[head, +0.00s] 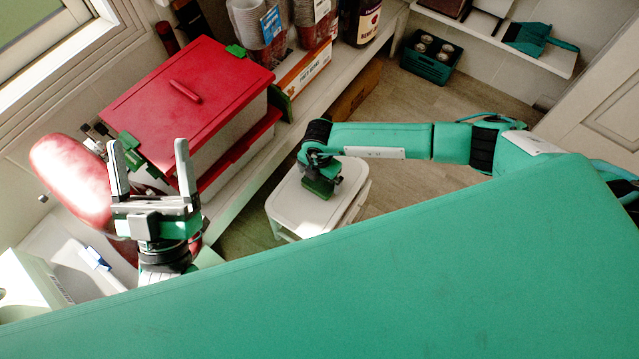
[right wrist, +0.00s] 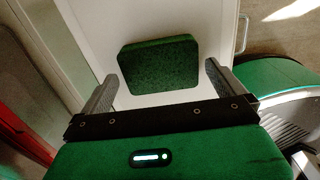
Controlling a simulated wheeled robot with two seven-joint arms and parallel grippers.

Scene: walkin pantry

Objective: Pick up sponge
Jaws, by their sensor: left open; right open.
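The sponge (right wrist: 160,64) is a dark green block with rounded corners, lying on a white flat surface in the right wrist view. My right gripper (right wrist: 160,80) is open, its two fingers to either side of the sponge in the picture and apart from it. In the head view my right gripper (head: 320,185) hangs over the white stool (head: 290,205); I cannot pick out the sponge there. My left gripper (head: 147,148) is open and empty, fingers pointing up in the picture, in front of the red-lidded box.
A red-lidded box (head: 200,90) stands on the shelf (head: 235,200) at the left, near a large red rounded object (head: 70,175). Cups (head: 250,25) and a bottle (head: 362,20) stand farther back. A green crate (head: 430,58) sits at the back. Floor (head: 450,105) is clear beyond the stool.

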